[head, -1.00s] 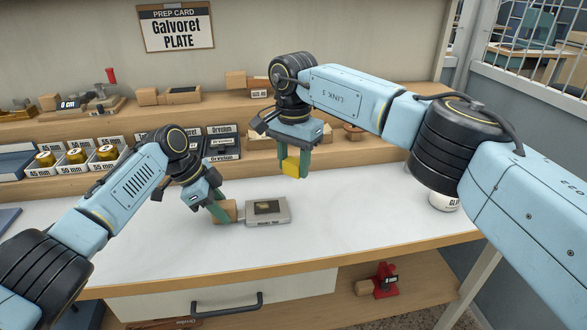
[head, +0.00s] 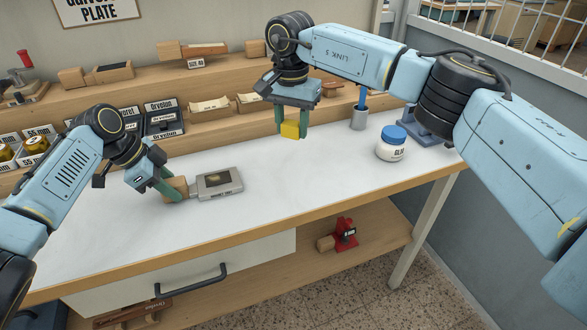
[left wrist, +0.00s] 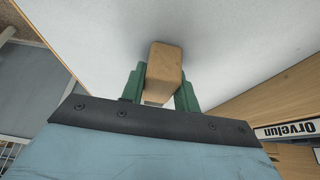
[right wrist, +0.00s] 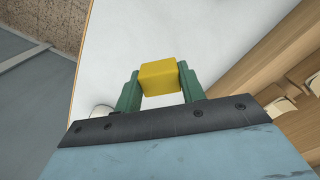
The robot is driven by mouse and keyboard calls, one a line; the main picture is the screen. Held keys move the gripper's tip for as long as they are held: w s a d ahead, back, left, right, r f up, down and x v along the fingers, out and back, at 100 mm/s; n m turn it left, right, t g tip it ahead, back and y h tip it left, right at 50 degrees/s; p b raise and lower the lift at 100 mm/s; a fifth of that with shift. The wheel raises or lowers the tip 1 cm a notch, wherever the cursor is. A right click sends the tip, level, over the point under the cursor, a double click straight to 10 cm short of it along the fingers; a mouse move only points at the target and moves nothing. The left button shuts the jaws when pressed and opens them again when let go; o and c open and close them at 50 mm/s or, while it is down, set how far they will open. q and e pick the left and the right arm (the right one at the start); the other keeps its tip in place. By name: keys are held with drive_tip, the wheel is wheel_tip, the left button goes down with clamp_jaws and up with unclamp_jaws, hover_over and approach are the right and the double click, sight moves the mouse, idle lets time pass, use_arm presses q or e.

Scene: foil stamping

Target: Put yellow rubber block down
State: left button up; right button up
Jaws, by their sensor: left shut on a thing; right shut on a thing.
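The yellow rubber block (head: 290,130) is held between the green fingers of my right gripper (head: 292,122), above the white worktop near its back. In the right wrist view the block (right wrist: 160,78) sits squarely between both fingers. My left gripper (head: 170,182) is shut on a wooden handle (head: 177,187), low over the worktop. The handle joins a grey metal plate tool (head: 220,184) with a dark patch on top. In the left wrist view the handle (left wrist: 165,68) is between the fingers and hides the plate.
A white jar with a blue lid (head: 393,143) and a grey cup with a blue-handled tool (head: 359,116) stand right of the block. Wooden shelves (head: 205,88) with trays and boxes rise behind the worktop. The worktop's middle (head: 310,175) is clear.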

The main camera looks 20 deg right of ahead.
hover_over(297, 170)
wheel_tip(297, 170, down, 6)
drive_tip(key=shift+r, duration=0.1)
drive_tip(key=shift+f, duration=2.15)
drive_tip(key=shift+f, duration=0.15)
drive_tip(key=o, duration=0.9)
wheel_tip(297, 170, up, 12)
drive_tip(key=shift+a+r, duration=0.1)
drive_tip(key=shift+r, duration=0.1)
